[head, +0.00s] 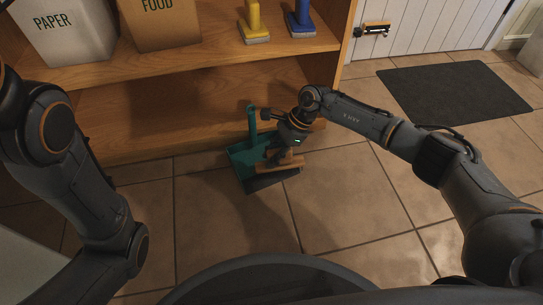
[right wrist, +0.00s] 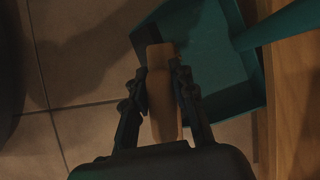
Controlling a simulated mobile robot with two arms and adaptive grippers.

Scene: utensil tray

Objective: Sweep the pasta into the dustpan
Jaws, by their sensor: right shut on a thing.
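A teal dustpan (head: 237,155) lies on the tiled floor in front of the wooden shelf, its handle standing up. It also shows in the right wrist view (right wrist: 205,50). My right gripper (head: 279,154) is over the dustpan's right side, shut on a wooden-backed brush (head: 290,164) with dark bristles. In the right wrist view the gripper's fingers (right wrist: 160,88) are on both sides of the brush's wooden handle (right wrist: 162,110). The brush overlaps the dustpan's front right part; I cannot tell whether they touch. I cannot make out any pasta. My left gripper is out of view.
The shelf unit (head: 180,99) stands just behind the dustpan. It carries a paper bin (head: 66,37), a food bin (head: 157,25), a yellow-handled brush (head: 254,20) and a blue one (head: 300,19). A dark mat (head: 455,91) lies far right. Floor tiles in front are clear.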

